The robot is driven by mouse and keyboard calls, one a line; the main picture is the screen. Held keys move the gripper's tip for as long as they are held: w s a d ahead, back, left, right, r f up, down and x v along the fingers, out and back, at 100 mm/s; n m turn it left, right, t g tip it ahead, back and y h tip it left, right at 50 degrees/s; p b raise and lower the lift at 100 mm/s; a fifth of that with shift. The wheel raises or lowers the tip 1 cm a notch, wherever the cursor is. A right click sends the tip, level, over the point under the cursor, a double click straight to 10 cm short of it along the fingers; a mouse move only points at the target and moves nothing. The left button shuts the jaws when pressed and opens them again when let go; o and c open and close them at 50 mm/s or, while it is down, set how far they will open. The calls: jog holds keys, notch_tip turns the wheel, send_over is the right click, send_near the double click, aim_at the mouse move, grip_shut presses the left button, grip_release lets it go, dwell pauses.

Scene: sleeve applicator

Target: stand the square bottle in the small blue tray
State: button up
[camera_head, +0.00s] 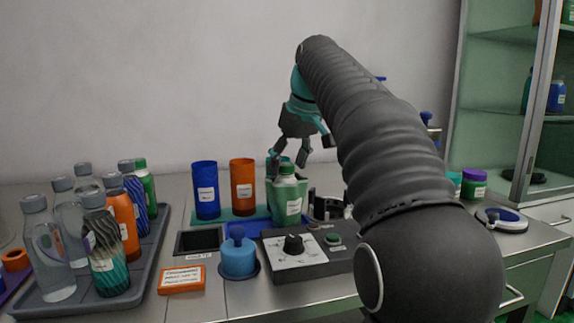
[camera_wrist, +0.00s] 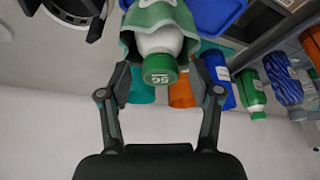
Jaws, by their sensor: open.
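A bottle with a white neck, a green cap and a loose green sleeve (camera_head: 287,200) stands upright behind the control box; I take it for the square bottle, though the sleeve hides its body shape. In the wrist view its cap (camera_wrist: 160,68) points toward me, between my fingers. My gripper (camera_head: 288,157) is open just above and around the cap; in the wrist view a gap shows between each finger and the cap. The small blue tray (camera_head: 260,228) lies beside the bottle at left, partly hidden by the control box. Whether the bottle's base touches the tray is hidden.
Blue (camera_head: 206,190) and orange (camera_head: 242,187) cylinders stand close behind the tray. The control box (camera_head: 308,259) and a light-blue knobbed piece (camera_head: 238,261) are in front. A grey tray (camera_head: 152,262) with several bottles is at left. My arm covers the right side.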

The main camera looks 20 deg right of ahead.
jog(key=p+v, duration=0.2)
jog(key=v, duration=0.9)
jog(key=shift+a, duration=0.1)
